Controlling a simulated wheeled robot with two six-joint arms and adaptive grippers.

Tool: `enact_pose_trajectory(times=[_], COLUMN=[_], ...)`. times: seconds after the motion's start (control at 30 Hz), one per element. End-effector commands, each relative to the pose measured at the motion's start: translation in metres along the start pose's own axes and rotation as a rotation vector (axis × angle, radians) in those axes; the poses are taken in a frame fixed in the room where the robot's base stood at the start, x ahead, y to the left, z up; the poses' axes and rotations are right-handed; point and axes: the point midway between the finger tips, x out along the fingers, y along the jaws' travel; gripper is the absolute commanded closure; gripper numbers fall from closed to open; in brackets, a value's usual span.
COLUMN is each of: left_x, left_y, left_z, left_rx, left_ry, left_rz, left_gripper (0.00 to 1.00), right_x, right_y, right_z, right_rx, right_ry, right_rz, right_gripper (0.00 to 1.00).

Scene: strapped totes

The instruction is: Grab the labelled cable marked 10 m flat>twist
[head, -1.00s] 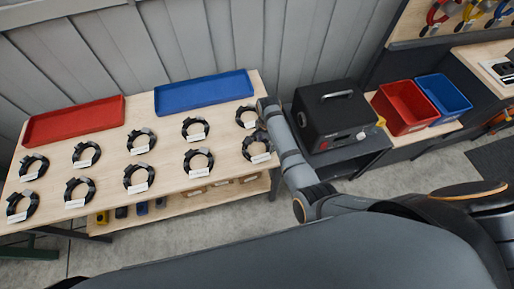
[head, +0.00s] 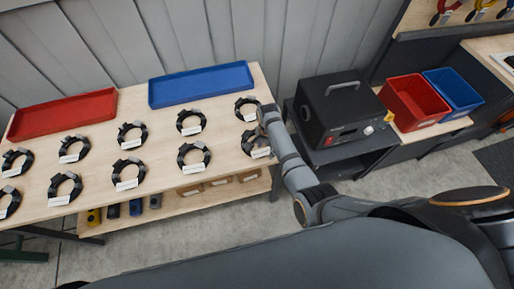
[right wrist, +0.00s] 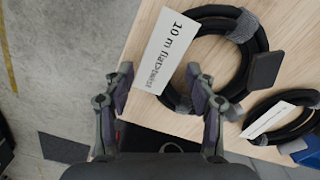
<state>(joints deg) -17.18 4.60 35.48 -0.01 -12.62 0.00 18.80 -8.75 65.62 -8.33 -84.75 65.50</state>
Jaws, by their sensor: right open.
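The cable is a black coil (right wrist: 255,38) with a grey wrap, a black block and a white label (right wrist: 165,50) reading "10 m flat>twist". It lies flat at the bench's right edge. In the head view it appears to be the front right coil (head: 250,141), partly covered by my right gripper (head: 262,122). In the right wrist view my right gripper (right wrist: 160,80) is open and empty, its fingers apart across the labelled side of the coil. I cannot tell whether they touch it. My left gripper is not in view.
Several similar labelled coils (head: 131,135) lie in two rows on the wooden bench (head: 225,160). A red tray (head: 62,113) and blue tray (head: 200,85) lie behind them. A black case (head: 342,105) stands close right of my gripper, with red (head: 413,105) and blue bins (head: 455,95) beyond.

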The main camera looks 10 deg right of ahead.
Motion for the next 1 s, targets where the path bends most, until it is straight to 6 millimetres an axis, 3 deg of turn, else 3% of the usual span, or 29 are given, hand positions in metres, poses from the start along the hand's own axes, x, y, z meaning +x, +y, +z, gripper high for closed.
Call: enact_pose_trajectory(times=[0.23,0.67,1.0], left_x=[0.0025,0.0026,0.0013], left_y=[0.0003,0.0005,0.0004], left_z=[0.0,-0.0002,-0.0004], left_rx=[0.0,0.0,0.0], left_ry=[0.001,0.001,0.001], left_rz=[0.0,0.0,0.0], left_gripper=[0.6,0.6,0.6], right_x=[0.0017,0.002,0.0004], right_y=[-0.0004,-0.0003,-0.0007], right_z=[0.0,0.0001,-0.0002], right_rx=[0.0,0.0,0.0], right_ry=[0.0,0.0,0.0], right_rz=[-0.001,-0.001,-0.002], right_gripper=[0.43,1.0,1.0])
